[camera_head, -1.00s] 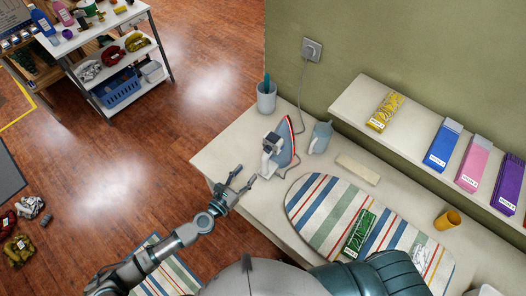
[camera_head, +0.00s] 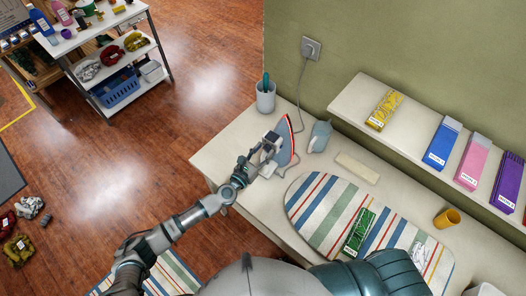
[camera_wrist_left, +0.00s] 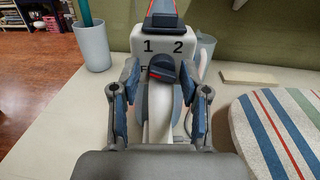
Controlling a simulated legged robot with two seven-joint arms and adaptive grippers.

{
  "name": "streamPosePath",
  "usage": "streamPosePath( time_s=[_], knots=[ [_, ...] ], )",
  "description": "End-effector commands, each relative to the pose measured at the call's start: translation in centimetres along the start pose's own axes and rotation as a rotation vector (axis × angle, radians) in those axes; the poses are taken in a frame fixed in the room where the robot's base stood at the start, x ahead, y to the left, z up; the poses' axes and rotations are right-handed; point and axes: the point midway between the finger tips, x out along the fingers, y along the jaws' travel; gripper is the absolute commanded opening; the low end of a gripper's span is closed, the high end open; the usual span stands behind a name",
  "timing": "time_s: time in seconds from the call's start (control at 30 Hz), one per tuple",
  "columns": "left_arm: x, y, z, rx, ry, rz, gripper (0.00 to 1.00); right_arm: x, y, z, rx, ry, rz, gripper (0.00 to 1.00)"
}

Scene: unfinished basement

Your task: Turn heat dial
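The iron (camera_head: 284,142) stands upright on the white table, its red-edged soleplate facing the wall. In the left wrist view its white panel (camera_wrist_left: 148,45) shows the numbers 1 and 2. Below them is the dark heat dial (camera_wrist_left: 166,71), with a red mark and a partly hidden letter at its left. My left gripper (camera_head: 259,158) is at the iron, facing the dial. In the wrist view the gripper (camera_wrist_left: 161,95) is open, one finger on each side of the dial, with gaps showing. My right gripper is out of view.
A striped ironing board (camera_head: 318,222) with a green packet (camera_head: 359,232) lies to the right. A grey cup (camera_head: 266,97), blue-grey jug (camera_head: 320,137) and flat beige block (camera_head: 357,168) stand near the iron. A power cord runs to the wall socket (camera_head: 311,48).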

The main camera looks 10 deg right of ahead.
Motion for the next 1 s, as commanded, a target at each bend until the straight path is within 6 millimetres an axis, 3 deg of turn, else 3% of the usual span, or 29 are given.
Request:
streamPosePath(
  time_s=[0.03, 0.13, 0.57, 0.87, 0.9, 1.0],
  knots=[
    [0.0, 0.0, 0.0, 0.000, 0.000, 0.000, 0.26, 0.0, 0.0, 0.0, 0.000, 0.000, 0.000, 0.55],
    [0.0, 0.0, 0.0, 0.000, 0.000, 0.000, 0.01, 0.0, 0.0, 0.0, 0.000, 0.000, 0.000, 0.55],
    [0.1, -0.2, 0.3, 0.107, -0.002, 0.000, 0.00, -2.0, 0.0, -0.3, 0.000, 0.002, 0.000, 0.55],
    [0.0, -0.1, 0.0, 0.125, 0.000, -0.001, 0.00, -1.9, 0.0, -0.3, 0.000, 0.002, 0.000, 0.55],
    [0.0, -0.1, 0.0, 0.125, 0.000, -0.001, 0.33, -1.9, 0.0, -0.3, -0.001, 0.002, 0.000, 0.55],
    [0.0, -0.1, 0.0, 0.124, 0.000, -0.001, 0.53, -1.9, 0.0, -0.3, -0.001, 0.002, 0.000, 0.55]
  ],
)
